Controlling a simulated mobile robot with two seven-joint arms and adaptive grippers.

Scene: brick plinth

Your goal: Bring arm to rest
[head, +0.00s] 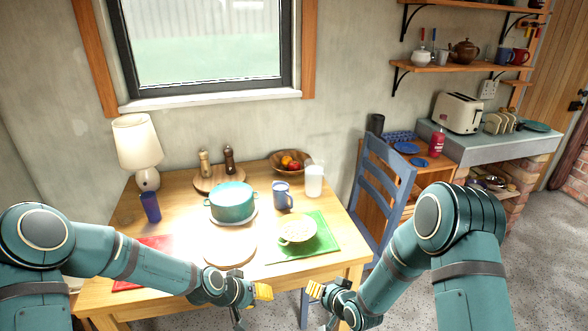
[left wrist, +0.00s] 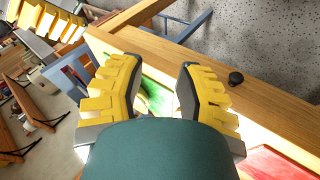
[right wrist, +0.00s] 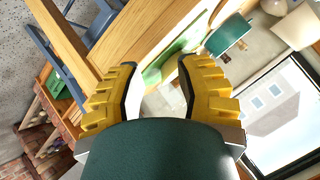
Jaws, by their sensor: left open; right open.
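My left gripper (head: 250,297) is at the front edge of the wooden table, near the middle of the head view. It is open and empty, with yellow ridged fingers apart in the left wrist view (left wrist: 160,90). My right gripper (head: 325,296) is just to its right, beyond the table's front edge. It is also open and empty, its fingers apart in the right wrist view (right wrist: 158,90). The two grippers are close to each other but appear apart.
The table (head: 180,301) holds a teal pot (head: 231,203), a bowl (head: 297,231) on a green mat (head: 322,247), a blue mug (head: 282,196) and a lamp (head: 139,147). A blue chair (head: 377,197) stands at the right. Counter (head: 495,147) and shelves are beyond. Floor at right is clear.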

